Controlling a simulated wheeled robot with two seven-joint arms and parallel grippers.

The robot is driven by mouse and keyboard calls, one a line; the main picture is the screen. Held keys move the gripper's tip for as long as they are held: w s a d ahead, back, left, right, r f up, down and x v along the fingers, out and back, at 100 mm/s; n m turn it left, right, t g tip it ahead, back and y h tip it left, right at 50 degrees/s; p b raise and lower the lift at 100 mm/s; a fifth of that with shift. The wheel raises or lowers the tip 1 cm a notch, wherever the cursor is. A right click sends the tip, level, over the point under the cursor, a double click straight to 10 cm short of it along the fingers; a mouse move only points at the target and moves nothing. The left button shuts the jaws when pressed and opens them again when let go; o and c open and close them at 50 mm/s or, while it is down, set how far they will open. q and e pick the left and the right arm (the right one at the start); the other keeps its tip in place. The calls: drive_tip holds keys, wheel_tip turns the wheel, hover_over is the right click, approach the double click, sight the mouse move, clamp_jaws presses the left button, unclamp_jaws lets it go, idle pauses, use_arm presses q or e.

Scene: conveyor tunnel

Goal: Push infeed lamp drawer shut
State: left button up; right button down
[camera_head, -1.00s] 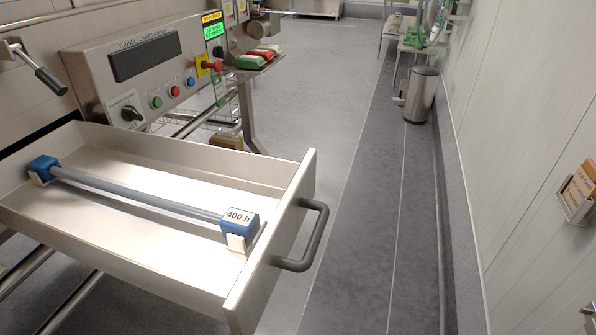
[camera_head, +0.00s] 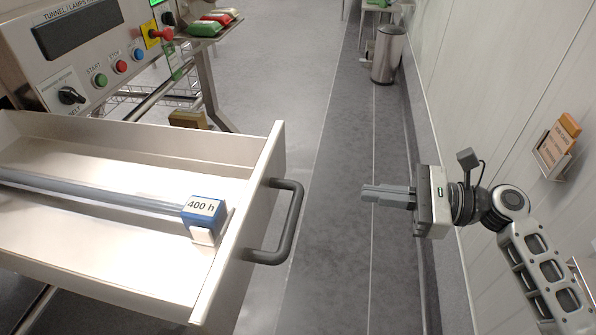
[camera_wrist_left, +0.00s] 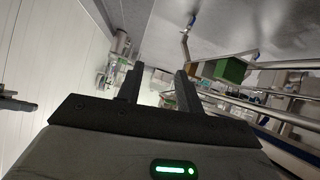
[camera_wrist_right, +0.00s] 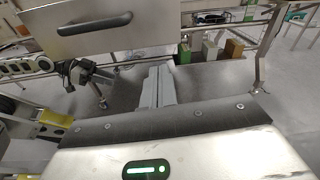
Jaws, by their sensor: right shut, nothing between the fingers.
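The infeed lamp drawer (camera_head: 258,205) stands pulled open at the left of the head view. Its dark grey handle (camera_head: 290,225) is on the front panel, facing right. A lamp tube with a blue end block (camera_head: 202,215) marked "400 h" lies inside. My right gripper (camera_head: 366,194) is shut and empty, to the right of the handle and apart from it, pointing left at it. In the right wrist view the drawer front (camera_wrist_right: 90,25) is at the upper left, beyond the shut fingers (camera_wrist_right: 157,72).
The control panel (camera_head: 85,50) with buttons and a knob stands behind the drawer. A wall (camera_head: 500,100) with a card holder (camera_head: 553,155) runs close along the right. A metal bin (camera_head: 388,55) stands farther back. The floor between drawer and right gripper is clear.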

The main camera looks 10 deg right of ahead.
drive_tip(key=r, duration=0.2)
drive_tip(key=y+p, duration=0.1)
approach(279, 168)
drive_tip(key=shift+m, duration=0.4)
drive_tip(key=x, duration=0.7)
drive_tip(key=shift+p, duration=0.3)
